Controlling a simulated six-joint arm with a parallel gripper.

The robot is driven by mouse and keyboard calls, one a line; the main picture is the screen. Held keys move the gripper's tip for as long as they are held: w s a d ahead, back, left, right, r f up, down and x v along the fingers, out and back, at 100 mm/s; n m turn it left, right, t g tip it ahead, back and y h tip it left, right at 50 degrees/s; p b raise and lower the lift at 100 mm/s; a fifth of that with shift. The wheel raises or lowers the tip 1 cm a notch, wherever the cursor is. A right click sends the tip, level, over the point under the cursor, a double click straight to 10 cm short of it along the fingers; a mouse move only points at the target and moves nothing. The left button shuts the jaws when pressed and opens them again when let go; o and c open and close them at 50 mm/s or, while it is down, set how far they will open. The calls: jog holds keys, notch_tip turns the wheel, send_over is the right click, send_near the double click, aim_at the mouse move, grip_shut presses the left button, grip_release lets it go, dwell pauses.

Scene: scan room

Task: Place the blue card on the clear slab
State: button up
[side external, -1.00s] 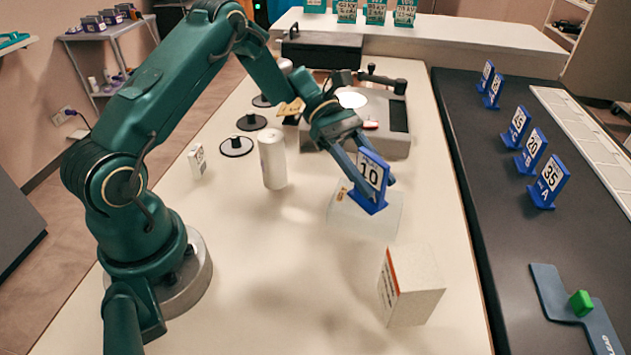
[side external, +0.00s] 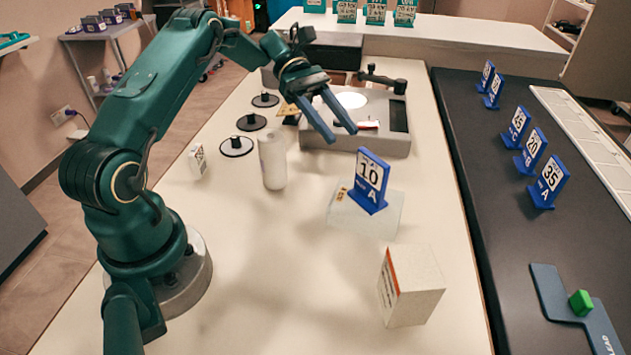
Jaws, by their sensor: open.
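The blue card (side external: 371,181), marked 10 and A, stands upright on the clear slab (side external: 345,218). The slab is a pale, see-through block on the cream table. My gripper (side external: 342,138) is open and empty. It hangs above and behind the card, up and to the left of it in the picture, clear of both card and slab.
A white box (side external: 410,287) stands in front of the slab. A white cylinder (side external: 272,161) and several black-knobbed discs (side external: 236,146) are to the left. A grey device (side external: 372,135) stands behind. More blue cards (side external: 548,182) stand on the dark surface at right.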

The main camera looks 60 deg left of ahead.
jog(key=s+d+r+m+y, duration=0.5)
jog(key=s+r+m+y, duration=0.1)
jog(key=m+y, duration=0.1)
jog(key=s+f+m+t+y, duration=0.1)
jog(key=s+m+t+y, duration=0.4)
jog(key=s+m, duration=0.6)
jog(key=shift+s+d+t+y, duration=0.2)
jog(key=shift+d+t+y, duration=0.15)
jog(key=shift+y, duration=0.35)
